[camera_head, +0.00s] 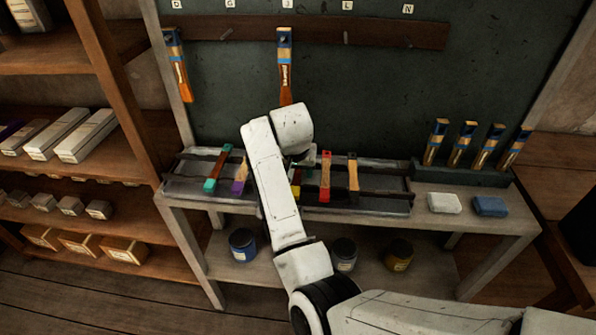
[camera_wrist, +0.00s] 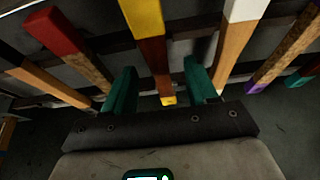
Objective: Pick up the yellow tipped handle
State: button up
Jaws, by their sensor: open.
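The yellow-tipped handle shows in the wrist view (camera_wrist: 143,18), with a wide yellow end at the top, a dark red-brown middle and a small yellow tip lower down. My gripper (camera_wrist: 159,68) is open, with one green finger on each side of this handle's brown part. I cannot tell whether the fingers touch it. In the head view a bit of the yellow tip (camera_head: 296,190) shows beside my arm, and the rest is mostly hidden. My gripper is hidden behind my arm there.
A red handle (camera_wrist: 50,32) and a white-ended handle (camera_wrist: 236,50) lie close on either side. The handles rest across a grey tray (camera_head: 385,205) on the bench. Brushes hang behind on a wooden rail (camera_head: 395,33). White (camera_head: 444,203) and blue (camera_head: 490,206) blocks sit at right.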

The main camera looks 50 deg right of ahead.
jog(key=shift+f, duration=0.15)
grip_shut()
dwell(0.4)
